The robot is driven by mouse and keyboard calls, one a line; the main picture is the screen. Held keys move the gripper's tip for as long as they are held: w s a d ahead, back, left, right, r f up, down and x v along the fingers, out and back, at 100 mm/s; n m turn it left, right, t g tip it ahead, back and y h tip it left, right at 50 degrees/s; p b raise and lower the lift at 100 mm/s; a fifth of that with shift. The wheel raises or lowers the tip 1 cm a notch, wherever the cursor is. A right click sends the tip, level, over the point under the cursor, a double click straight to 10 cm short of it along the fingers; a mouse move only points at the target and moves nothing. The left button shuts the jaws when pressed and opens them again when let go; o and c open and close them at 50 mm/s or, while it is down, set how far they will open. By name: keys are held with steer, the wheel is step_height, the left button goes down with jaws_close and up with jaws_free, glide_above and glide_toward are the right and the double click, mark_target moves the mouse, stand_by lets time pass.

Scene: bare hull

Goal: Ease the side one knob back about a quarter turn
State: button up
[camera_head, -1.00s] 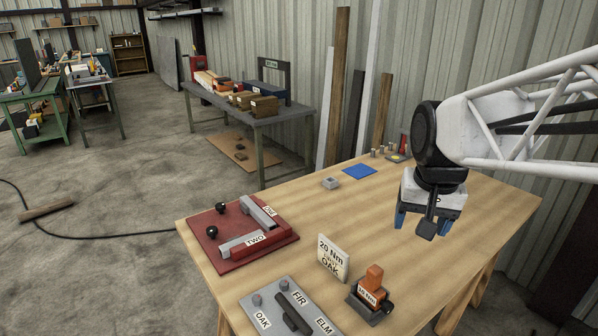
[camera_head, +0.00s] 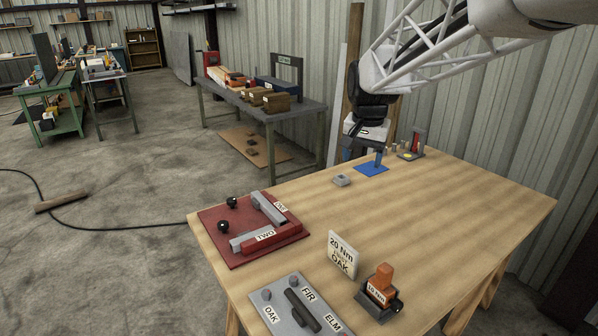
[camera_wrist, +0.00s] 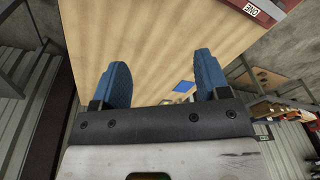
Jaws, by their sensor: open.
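The red fixture (camera_head: 228,252) lies at the table's left side, with grey bars labelled ONE (camera_head: 268,208) and TWO (camera_head: 250,240). Two black round knobs stand on its left part; the upper knob (camera_head: 231,201) is nearer the ONE bar, the lower knob (camera_head: 222,228) nearer TWO. Their turn angle is too small to tell. My gripper (camera_head: 362,157) is open and empty near the far edge of the table by the blue square, well away from the knobs. Its blue fingers (camera_wrist: 162,78) are spread in the wrist view, where the ONE label (camera_wrist: 252,11) shows at the top; the knobs are out of view there.
A blue square (camera_head: 371,169), a small grey block (camera_head: 341,180) and small metal pieces lie at the back. A 20 Nm OAK sign (camera_head: 343,254), an orange tool (camera_head: 380,286) and a grey plate (camera_head: 277,315) are in front. The right half of the table is clear.

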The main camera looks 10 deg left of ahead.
steer(key=w+a+f, duration=0.3)
steer(key=w+a, duration=0.8)
steer(key=m+g, duration=0.2)
steer(key=m, duration=0.1)
glide_above(231, 199)
step_height(231, 199, down, 25)
steer(key=shift+s+d+r, duration=0.1)
steer(key=shift+f, duration=3.9)
steer(key=shift+c, duration=0.3)
